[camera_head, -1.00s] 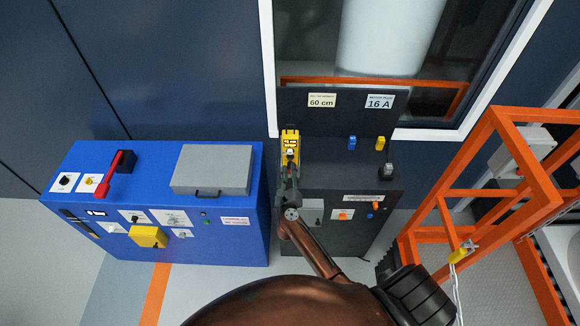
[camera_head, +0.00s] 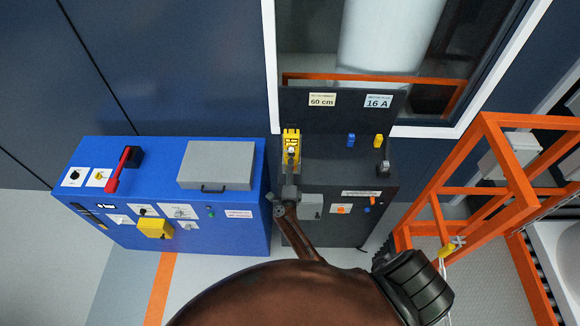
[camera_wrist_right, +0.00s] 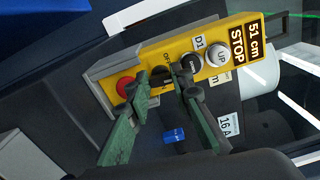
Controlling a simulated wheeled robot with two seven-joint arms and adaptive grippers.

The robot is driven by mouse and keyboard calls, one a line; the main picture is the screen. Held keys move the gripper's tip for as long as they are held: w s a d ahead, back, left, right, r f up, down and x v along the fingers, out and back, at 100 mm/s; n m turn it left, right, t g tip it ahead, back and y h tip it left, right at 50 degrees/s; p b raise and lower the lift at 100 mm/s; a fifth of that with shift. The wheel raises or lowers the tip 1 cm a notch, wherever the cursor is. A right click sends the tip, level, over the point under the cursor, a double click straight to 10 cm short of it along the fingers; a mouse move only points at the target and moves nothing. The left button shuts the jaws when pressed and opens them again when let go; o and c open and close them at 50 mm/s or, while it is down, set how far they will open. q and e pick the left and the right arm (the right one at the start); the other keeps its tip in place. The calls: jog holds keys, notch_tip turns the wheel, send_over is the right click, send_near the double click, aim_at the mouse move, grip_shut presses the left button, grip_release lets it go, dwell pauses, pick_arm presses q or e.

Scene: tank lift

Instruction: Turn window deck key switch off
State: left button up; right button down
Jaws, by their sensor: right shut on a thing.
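The window deck's yellow control box (camera_head: 291,139) stands on the dark cabinet below the window. My right gripper (camera_head: 291,164) reaches the box from the front. Its green fingers (camera_wrist_right: 164,84) are closed on the key at the switch; the key's exact angle is hard to tell. My left gripper is not in view.
A blue cabinet (camera_head: 120,220) with a red lever (camera_head: 118,172) and grey lid stands left. The dark cabinet (camera_head: 330,175) carries a blue plug (camera_head: 351,140) and a yellow plug (camera_head: 378,141). An orange frame (camera_head: 485,150) stands right.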

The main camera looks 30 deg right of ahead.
jog(key=shift+n, duration=0.5)
jog(key=c, duration=1.7)
grip_release()
